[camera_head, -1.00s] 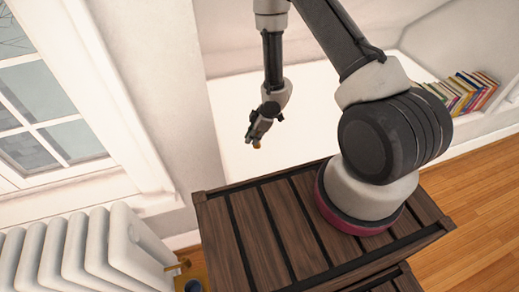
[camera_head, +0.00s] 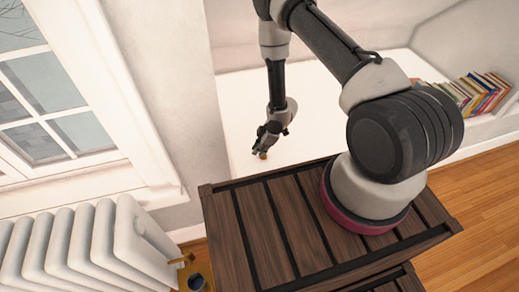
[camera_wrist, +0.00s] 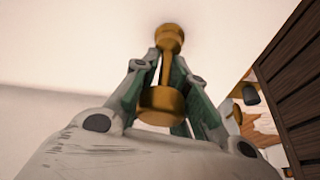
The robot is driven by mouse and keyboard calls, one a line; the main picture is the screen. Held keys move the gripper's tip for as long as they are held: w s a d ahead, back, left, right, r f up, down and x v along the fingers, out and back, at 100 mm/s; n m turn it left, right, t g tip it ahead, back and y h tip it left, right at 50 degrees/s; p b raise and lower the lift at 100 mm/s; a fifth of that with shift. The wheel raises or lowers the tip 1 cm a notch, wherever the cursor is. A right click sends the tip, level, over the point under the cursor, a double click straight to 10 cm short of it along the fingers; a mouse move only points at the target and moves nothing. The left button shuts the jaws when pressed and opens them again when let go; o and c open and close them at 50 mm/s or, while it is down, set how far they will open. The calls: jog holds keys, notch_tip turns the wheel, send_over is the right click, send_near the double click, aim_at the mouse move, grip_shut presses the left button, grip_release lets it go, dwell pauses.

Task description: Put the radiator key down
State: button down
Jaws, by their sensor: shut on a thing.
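The radiator key is a small brass piece with a thick round end, a thin shaft and a knob. In the wrist view the key (camera_wrist: 164,104) sits between the two fingers of my gripper (camera_wrist: 165,85), which is shut on it. In the head view my gripper (camera_head: 264,147) hangs over the white surface (camera_head: 310,110) behind the wooden crate, with a brass tip (camera_head: 263,156) showing below the fingers. I cannot tell whether the key touches the white surface.
A dark slatted wooden crate (camera_head: 275,226) stands in front, under my arm. A white radiator (camera_head: 75,250) is at the lower left, with a brass valve (camera_head: 183,260) beside it. Books (camera_head: 480,90) stand at the right. The white surface around my gripper is bare.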

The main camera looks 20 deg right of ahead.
jog(key=c, duration=1.4)
grip_release()
jog(key=shift+f, duration=0.1)
jog(key=v, duration=1.2)
jog(key=shift+s, duration=0.15)
